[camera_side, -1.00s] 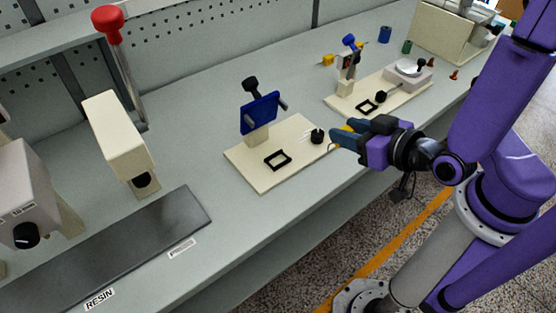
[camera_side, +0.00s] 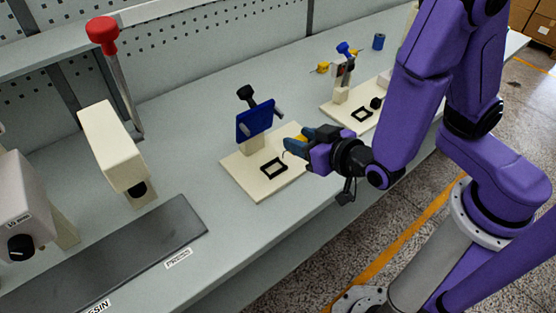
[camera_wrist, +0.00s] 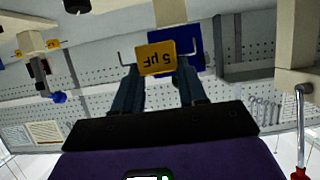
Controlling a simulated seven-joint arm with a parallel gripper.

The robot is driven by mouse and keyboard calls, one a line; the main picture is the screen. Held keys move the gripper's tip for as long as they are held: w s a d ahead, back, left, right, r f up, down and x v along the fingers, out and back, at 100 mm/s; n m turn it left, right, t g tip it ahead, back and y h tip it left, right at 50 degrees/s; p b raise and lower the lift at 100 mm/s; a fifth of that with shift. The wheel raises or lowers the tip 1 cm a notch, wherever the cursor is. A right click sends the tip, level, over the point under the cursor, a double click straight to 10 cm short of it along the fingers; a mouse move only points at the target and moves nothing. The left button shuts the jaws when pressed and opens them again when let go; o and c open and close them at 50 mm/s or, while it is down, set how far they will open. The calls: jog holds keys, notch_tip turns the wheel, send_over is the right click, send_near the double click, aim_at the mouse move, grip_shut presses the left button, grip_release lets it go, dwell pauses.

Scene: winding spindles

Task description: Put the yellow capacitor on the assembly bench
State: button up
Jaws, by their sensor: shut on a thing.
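My gripper (camera_side: 293,146) is shut on the yellow capacitor. In the wrist view the yellow capacitor (camera_wrist: 155,58) sits between the blue fingertips, its "5 µF" label upside down and its two bent leads sticking out to the sides. In the side view only a bit of the capacitor's yellow (camera_side: 302,138) shows at the fingers. The gripper is over the right part of a cream base plate that carries a blue panel (camera_side: 255,121), a black lever and a black square frame (camera_side: 274,168). This plate stands on the long grey bench (camera_side: 212,165).
A second cream fixture (camera_side: 342,110) stands to the right, partly behind my arm. Small yellow parts (camera_side: 323,67) and a blue cylinder (camera_side: 378,41) lie beyond it. A red-handled lever press (camera_side: 105,145) and a dark resin mat (camera_side: 150,245) are at left.

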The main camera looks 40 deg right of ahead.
jog(key=shift+w+a+f, duration=0.2)
jog(key=shift+w+f, duration=0.1)
jog(key=shift+w, duration=0.1)
send_over(278, 170)
jog(key=f, duration=0.5)
jog(key=shift+s+d, duration=0.15)
jog(key=shift+s, duration=0.05)
jog(key=shift+w+f, duration=0.2)
jog(key=shift+f, duration=1.45)
jog(key=shift+f, duration=0.15)
jog(key=o, duration=1.1)
